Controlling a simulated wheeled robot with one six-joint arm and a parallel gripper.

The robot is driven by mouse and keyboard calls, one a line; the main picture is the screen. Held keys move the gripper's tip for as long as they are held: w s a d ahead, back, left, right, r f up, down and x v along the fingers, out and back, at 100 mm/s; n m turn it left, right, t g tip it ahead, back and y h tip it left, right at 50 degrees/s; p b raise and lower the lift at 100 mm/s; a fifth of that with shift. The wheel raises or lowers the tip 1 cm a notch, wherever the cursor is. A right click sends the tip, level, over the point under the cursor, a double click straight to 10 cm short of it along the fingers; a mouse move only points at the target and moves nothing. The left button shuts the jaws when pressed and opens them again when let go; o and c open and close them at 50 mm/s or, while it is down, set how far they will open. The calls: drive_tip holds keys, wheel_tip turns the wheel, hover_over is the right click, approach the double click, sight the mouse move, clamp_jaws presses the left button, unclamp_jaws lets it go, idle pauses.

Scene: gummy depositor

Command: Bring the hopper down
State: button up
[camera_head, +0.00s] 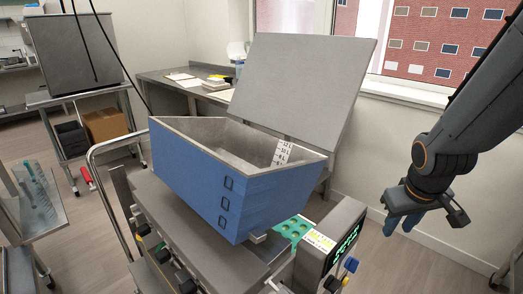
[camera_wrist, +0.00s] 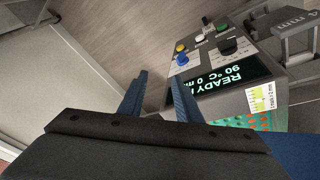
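The blue hopper (camera_head: 205,185) is in the middle of the head view, on top of the depositor machine (camera_head: 185,222). It sits at a tilt relative to the machine's top. Its grey lid (camera_head: 300,85) stands open behind it, and a litre scale (camera_head: 283,152) shows on the inner wall. What holds the hopper from below is hidden. My gripper (camera_head: 402,226) hangs in the air to the right, clear of the hopper and machine. In the wrist view its two blue fingers (camera_wrist: 158,92) are apart with nothing between them.
The control panel (camera_head: 342,245) is at the machine's right end; it also shows in the wrist view (camera_wrist: 225,75), upside down, reading READY and 90 °C, with coloured knobs. A green mould tray (camera_head: 293,228) lies beside it. A counter (camera_head: 185,85) and window are behind. Floor right is clear.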

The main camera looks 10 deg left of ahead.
sight(274, 149)
drive_tip(key=w+a+r+n+t+y, duration=0.1)
drive_tip(key=w+n+t, duration=0.15)
drive_tip(key=w, duration=0.45)
drive_tip(key=w+a+r+n+t, duration=0.1)
drive_tip(key=w+a+n+t, duration=0.15)
drive_tip(key=w, duration=0.55)
drive_tip(key=w+a+r+n+t+y+p, duration=0.1)
drive_tip(key=w+a+r+n+t+y, duration=0.1)
drive_tip(key=w+a+n+y, duration=0.65)
drive_tip(key=a+n+g+y+p, duration=0.1)
drive_tip(key=a+n+g+y, duration=0.1)
drive_tip(key=a+n, duration=0.3)
drive_tip(key=a+n+g+y+p, duration=0.1)
drive_tip(key=a+n+g+y, duration=0.2)
drive_tip(key=a+n, duration=0.3)
drive_tip(key=a+n+g+y+p, duration=0.1)
drive_tip(key=a+n+g+y, duration=0.2)
drive_tip(key=a, duration=0.9)
drive_tip(key=shift+s+a+r+n+y, duration=0.1)
drive_tip(key=shift+s+r+n+y, duration=0.15)
drive_tip(key=shift+n, duration=0.35)
drive_tip(key=shift+s+a+r+n+y, duration=0.15)
drive_tip(key=shift+n+y, duration=0.15)
drive_tip(key=shift+n, duration=0.25)
clamp_jaws()
drive_tip(key=shift+f, duration=0.1)
